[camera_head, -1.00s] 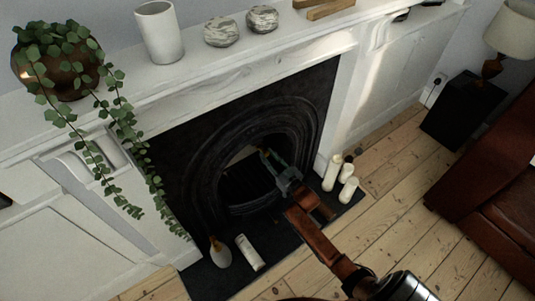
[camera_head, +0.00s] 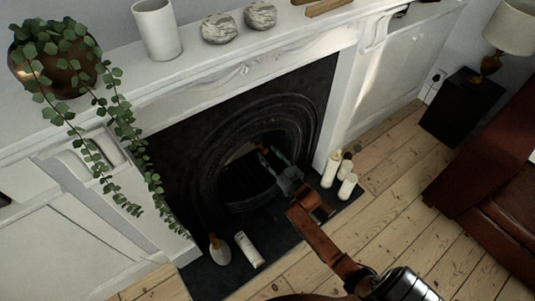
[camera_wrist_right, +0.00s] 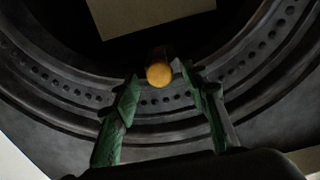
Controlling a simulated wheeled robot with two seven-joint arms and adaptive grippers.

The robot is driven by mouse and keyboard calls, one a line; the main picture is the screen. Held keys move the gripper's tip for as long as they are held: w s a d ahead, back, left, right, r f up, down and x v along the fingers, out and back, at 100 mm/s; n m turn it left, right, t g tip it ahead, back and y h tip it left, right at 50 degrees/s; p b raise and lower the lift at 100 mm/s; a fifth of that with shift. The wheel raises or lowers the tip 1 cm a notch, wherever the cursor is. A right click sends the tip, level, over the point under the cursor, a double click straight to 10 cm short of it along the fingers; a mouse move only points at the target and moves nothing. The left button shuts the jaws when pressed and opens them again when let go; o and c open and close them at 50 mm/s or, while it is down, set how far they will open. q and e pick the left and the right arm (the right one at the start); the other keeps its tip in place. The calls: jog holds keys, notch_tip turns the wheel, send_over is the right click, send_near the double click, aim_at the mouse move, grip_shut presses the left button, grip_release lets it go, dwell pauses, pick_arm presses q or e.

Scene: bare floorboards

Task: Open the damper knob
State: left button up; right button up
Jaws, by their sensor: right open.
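The damper knob (camera_wrist_right: 159,75) is a small orange-yellow round end on a short dark stem in the right wrist view. It sits just beyond and between the fingertips of my right gripper (camera_wrist_right: 155,85), with a gap on each side. The gripper's green fingers are open and hold nothing. In the head view my right gripper (camera_head: 272,158) reaches into the opening of the black arched fireplace (camera_head: 195,150). My left gripper is not in view.
A white cylinder (camera_head: 249,250) and a pale oval-ended object (camera_head: 220,251) are on the dark hearth at the front. A trailing plant (camera_head: 95,150) hangs from the white mantel (camera_head: 200,82).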

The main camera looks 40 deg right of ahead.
jog(key=s, duration=1.1)
